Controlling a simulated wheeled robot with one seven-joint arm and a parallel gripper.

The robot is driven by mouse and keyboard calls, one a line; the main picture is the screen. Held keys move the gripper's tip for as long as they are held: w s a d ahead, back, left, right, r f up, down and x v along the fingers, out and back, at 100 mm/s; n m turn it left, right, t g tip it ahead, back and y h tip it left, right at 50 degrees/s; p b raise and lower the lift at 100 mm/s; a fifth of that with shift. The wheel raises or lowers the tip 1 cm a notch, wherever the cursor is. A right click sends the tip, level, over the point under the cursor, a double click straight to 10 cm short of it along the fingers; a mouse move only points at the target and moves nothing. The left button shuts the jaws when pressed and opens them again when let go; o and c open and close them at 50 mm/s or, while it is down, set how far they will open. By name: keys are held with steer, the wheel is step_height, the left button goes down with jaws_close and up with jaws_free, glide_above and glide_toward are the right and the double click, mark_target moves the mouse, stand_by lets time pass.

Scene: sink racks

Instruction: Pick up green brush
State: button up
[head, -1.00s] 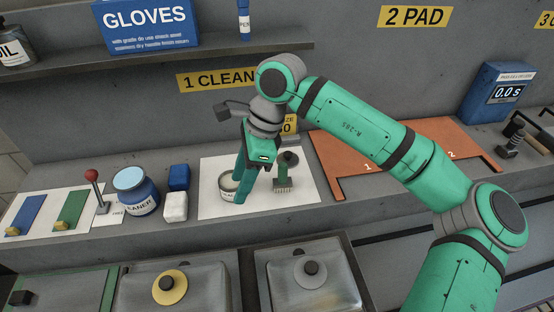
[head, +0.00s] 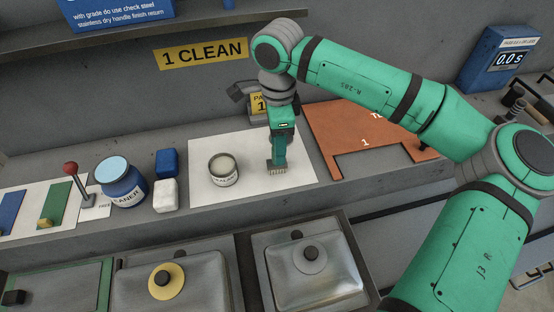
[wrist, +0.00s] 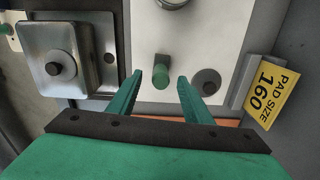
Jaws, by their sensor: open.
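The green brush (head: 278,171) stands bristles down on the white sheet (head: 205,195), right of the grey tin (head: 223,172). In the head view my gripper (head: 279,154) is over the brush and hides most of its handle. In the wrist view the green handle end (wrist: 161,72) shows between the two open fingertips, with a visible space on each side. My gripper holds nothing. Whether the fingers reach down to handle height is hard to tell.
A dark round disc (wrist: 207,82) lies beside one finger. The yellow pad size sign (wrist: 270,93) stands near the gripper. Blue and white blocks, a blue cleaner jar (head: 122,185) and a red-knobbed lever are left. An orange board (head: 325,135) is right; sinks are in front.

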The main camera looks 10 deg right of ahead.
step_height(320, 180, down, 5)
steer(key=shift+a+r, duration=0.1)
steer(key=shift+a, duration=0.05)
steer(key=c, duration=1.1)
steer(key=shift+c, duration=0.2)
steer(key=shift+r, duration=0.1)
